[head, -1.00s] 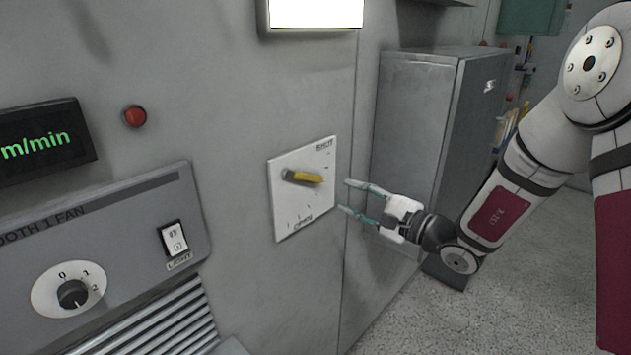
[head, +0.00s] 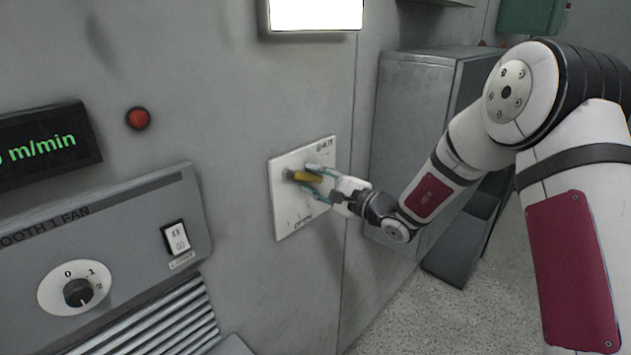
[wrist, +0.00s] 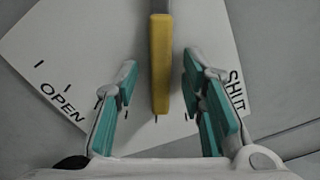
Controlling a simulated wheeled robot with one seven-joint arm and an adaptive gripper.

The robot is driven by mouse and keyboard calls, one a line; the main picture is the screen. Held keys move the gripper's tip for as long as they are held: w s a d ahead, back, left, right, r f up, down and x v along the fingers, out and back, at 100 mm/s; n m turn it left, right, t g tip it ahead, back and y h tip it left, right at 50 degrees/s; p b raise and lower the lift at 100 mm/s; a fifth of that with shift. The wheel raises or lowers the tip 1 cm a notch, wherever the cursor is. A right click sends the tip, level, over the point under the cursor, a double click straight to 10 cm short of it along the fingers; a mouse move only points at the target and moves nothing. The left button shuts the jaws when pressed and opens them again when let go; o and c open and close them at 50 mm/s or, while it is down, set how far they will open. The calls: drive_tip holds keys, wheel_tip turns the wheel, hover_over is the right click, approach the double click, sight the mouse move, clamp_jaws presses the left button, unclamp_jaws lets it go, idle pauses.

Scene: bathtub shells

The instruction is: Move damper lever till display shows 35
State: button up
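The damper lever (head: 308,177) has a yellow handle and sits on a white square plate (head: 288,222) on the grey wall, with SHUT marked at the top and OPEN at the bottom. In the wrist view the yellow handle (wrist: 161,65) lies between the two teal fingers of my gripper (wrist: 158,105), with a gap on each side. My gripper (head: 318,182) is open around the lever and does not appear to touch it. The display (head: 45,145) at the left edge shows green "m/min"; its number is mostly cut off by the frame.
A fan panel (head: 120,225) with a rotary knob (head: 77,292) and a light switch (head: 175,238) is left of the plate. A red button (head: 138,118) is above. A grey cabinet (head: 410,120) stands to the right, behind my arm. Louvred slats (head: 165,330) lie below the panel.

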clamp_jaws()
drive_tip(key=shift+s+a+f+m+p, duration=0.2)
drive_tip(key=shift+f+m, duration=0.15)
drive_tip(key=shift+m, duration=0.3)
drive_tip(key=shift+s+a+f+m+p, duration=0.1)
drive_tip(key=shift+s+f+m+p, duration=0.2)
drive_tip(key=shift+m, duration=0.4)
drive_tip(key=shift+s+a+f+m+p, duration=0.15)
drive_tip(key=shift+f+m, duration=0.25)
drive_tip(key=shift+m, duration=0.25)
unclamp_jaws()
drive_tip(key=v, duration=1.2)
